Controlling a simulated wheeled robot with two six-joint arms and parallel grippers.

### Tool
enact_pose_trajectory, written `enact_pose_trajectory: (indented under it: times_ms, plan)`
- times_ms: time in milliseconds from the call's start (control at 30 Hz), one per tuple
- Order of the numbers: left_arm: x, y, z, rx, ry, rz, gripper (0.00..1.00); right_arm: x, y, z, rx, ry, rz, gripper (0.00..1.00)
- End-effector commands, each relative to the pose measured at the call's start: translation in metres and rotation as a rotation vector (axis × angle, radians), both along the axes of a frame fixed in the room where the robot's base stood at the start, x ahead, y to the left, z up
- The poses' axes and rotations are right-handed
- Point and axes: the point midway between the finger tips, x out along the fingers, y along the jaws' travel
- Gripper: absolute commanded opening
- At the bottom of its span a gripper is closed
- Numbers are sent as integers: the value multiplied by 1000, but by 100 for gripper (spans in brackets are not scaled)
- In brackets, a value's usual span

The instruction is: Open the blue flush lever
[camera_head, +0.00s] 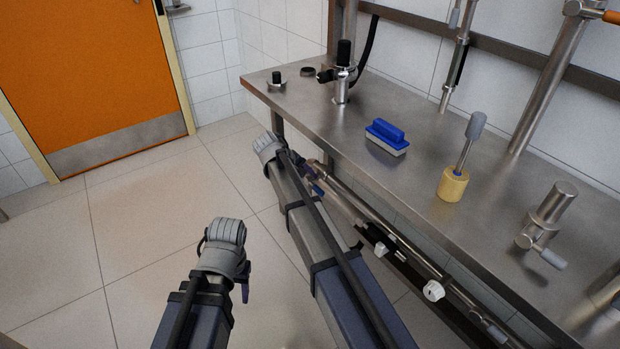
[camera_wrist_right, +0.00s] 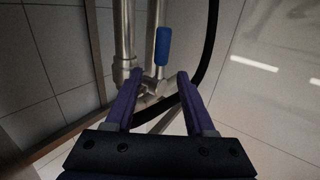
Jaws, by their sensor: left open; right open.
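The blue flush lever (camera_wrist_right: 162,46) shows in the right wrist view as a short blue handle, standing roughly upright beside a metal pipe. My right gripper (camera_wrist_right: 158,75) is open, with its two purple fingers apart. In that view the handle appears between and beyond the fingertips; I see no contact. In the head view my right arm reaches along the front edge of the steel table, and its gripper is mostly hidden. My left arm hangs over the floor at the lower left; only a sliver of its open gripper (camera_head: 245,290) shows beside the arm.
The steel table (camera_head: 340,120) holds a blue brush (camera_head: 387,136), a yellow-based tool (camera_head: 453,184) and metal fittings. A long metal pipe with white knobs (camera_head: 433,291) runs below its front edge. In the wrist view a black hose (camera_wrist_right: 207,60) curves right of the lever. Floor at left is clear.

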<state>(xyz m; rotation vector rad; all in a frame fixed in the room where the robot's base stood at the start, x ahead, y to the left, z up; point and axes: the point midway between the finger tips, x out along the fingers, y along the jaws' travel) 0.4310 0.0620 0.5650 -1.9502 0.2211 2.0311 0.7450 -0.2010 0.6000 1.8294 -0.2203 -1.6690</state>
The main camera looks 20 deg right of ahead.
Motion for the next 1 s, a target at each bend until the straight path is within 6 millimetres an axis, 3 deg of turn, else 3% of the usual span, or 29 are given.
enact_pose_trajectory:
  times_ms: [367, 467, 567, 800, 1000]
  plan:
    - [0, 0, -1, 0, 0, 0, 55, 0, 0, -1, 0, 0, 0, 55]
    - [0, 0, -1, 0, 0, 0, 55, -9, 4, -2, 10, 2, 0, 55]
    - [0, 0, -1, 0, 0, 0, 55, -42, 21, -7, 53, 13, -2, 55]
    - [0, 0, -1, 0, 0, 0, 55, -178, 86, -26, 246, 84, -16, 55]
    - [0, 0, -1, 0, 0, 0, 55, -263, 120, -33, 367, 149, -25, 55]
